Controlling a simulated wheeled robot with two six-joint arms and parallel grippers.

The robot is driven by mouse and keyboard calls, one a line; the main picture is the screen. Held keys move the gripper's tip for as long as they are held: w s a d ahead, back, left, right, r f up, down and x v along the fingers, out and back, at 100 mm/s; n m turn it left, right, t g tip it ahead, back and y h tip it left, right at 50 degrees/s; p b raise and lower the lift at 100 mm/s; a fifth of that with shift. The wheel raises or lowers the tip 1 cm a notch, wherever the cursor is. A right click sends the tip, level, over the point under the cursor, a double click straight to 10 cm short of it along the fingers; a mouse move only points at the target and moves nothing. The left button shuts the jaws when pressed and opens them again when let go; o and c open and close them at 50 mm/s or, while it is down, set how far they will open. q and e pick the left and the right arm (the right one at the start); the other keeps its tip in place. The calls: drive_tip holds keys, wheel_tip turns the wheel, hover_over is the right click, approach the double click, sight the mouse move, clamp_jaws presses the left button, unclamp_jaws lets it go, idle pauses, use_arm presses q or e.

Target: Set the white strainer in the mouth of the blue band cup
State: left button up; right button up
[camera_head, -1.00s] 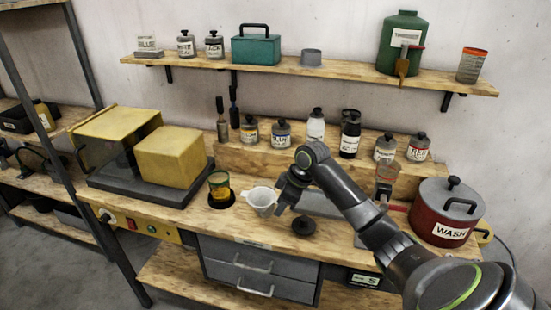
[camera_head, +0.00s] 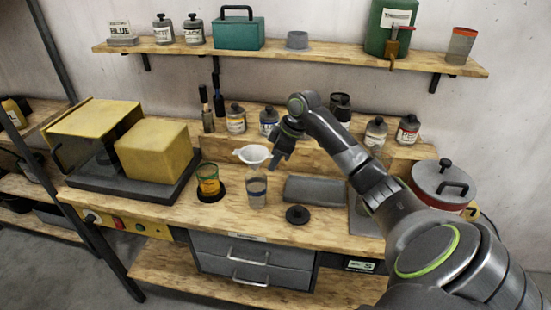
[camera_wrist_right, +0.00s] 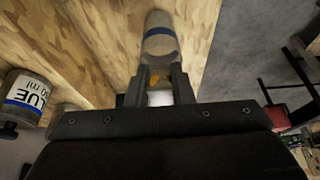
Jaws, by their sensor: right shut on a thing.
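The white strainer (camera_head: 252,154) is held by my right gripper (camera_head: 273,156), which is shut on it from its right side. A little white shows between the fingers in the right wrist view (camera_wrist_right: 160,98). The clear blue band cup (camera_head: 256,190) stands upright on the bench, just below the strainer in the head view. In the right wrist view the cup (camera_wrist_right: 160,40) shows beyond the fingertips. The strainer appears above the cup's mouth; whether they touch, I cannot tell. My left gripper is not in view.
A black lid (camera_head: 298,214) lies right of the cup near the front edge. Bottles line the raised step behind.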

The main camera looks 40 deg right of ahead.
drive_tip(key=shift+r, duration=0.1)
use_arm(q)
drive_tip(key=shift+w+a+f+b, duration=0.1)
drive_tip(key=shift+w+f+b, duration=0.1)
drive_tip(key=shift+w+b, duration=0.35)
use_arm(e)
wheel_tip(320, 180, down, 4)
drive_tip(key=shift+f, duration=0.15)
use_arm(q)
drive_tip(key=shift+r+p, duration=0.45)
drive_tip(key=shift+p, duration=0.15)
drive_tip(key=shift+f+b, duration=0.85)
use_arm(e)
drive_tip(key=shift+f, duration=1.8)
drive_tip(key=o, duration=0.8)
drive_tip(key=shift+o, duration=0.2)
